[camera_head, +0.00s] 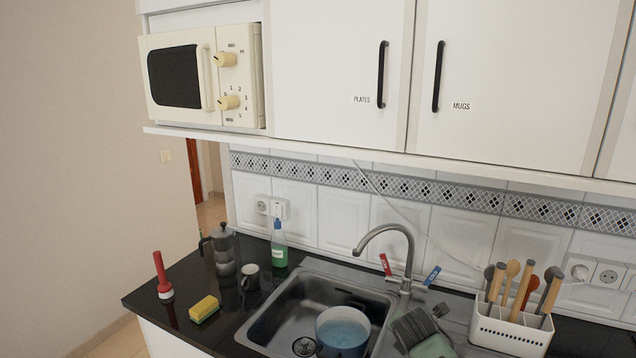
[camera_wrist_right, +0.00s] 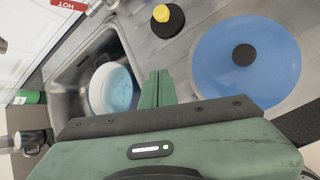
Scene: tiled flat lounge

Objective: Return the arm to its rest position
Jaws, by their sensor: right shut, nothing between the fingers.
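My right gripper (camera_wrist_right: 158,84) shows in the right wrist view, with its two green fingers together and nothing between them. It is over the edge between the sink (camera_wrist_right: 82,62) and the steel drainboard. A pot (camera_wrist_right: 112,90) with pale blue contents sits in the sink, to the left of the fingers in that view. The pot also shows in the head view (camera_head: 341,333) at the bottom. A green and dark part at the bottom of the head view, right of the sink, looks like part of my right arm. My left gripper is in neither view.
A blue lid (camera_wrist_right: 222,75) with a black knob lies on the drainboard, near a yellow and black item (camera_wrist_right: 168,18). The tap (camera_head: 407,250) arches over the sink. A white utensil holder (camera_head: 510,330) stands right. A moka pot (camera_head: 224,250), mug (camera_head: 250,278) and sponge (camera_head: 204,308) stand left.

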